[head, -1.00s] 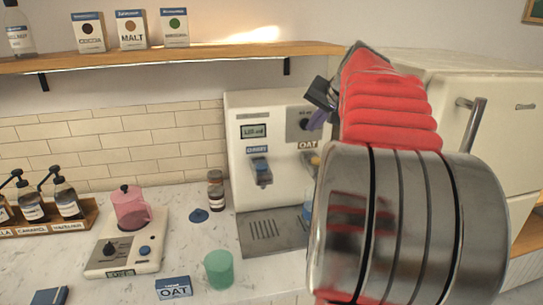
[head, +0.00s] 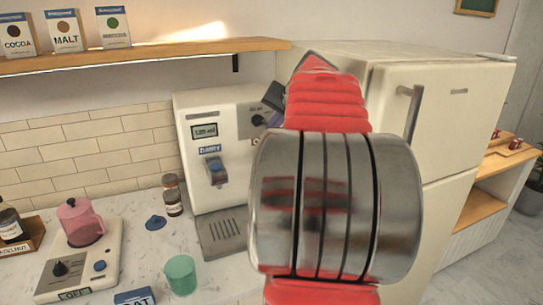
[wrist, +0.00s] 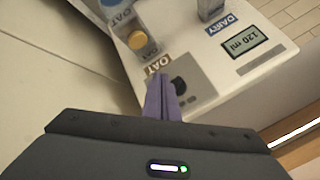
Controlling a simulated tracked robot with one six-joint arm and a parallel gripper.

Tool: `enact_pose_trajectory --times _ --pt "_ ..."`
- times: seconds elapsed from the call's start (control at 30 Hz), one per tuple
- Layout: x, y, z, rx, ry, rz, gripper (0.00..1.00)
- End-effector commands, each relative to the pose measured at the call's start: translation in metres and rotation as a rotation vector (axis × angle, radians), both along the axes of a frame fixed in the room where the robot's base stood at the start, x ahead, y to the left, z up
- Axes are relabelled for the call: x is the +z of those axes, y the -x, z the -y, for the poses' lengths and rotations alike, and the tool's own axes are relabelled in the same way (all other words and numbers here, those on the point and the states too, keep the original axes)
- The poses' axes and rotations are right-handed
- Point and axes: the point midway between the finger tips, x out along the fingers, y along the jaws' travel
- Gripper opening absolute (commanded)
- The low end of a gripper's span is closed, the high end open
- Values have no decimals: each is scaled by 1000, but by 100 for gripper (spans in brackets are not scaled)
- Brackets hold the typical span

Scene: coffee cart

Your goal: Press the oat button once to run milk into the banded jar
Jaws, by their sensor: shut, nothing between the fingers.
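The milk machine (head: 190,190) stands on the counter, its right half hidden by my arm in the head view.
The machine's display (head: 204,131) reads 120 ml, above the dairy spout (head: 214,170). A green cup (head: 181,274), a brown bottle (head: 172,196) and a scale (head: 85,265) with a pink jug (head: 80,222) stand left. A fridge (head: 440,130) stands right.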

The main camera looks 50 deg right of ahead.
Motion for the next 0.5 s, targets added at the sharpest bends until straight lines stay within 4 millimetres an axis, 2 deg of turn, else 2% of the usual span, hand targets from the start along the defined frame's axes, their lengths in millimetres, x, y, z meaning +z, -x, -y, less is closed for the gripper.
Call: enact_pose_trajectory --times 0.5 --pt "-51 0 1 -2 -1 0 0"
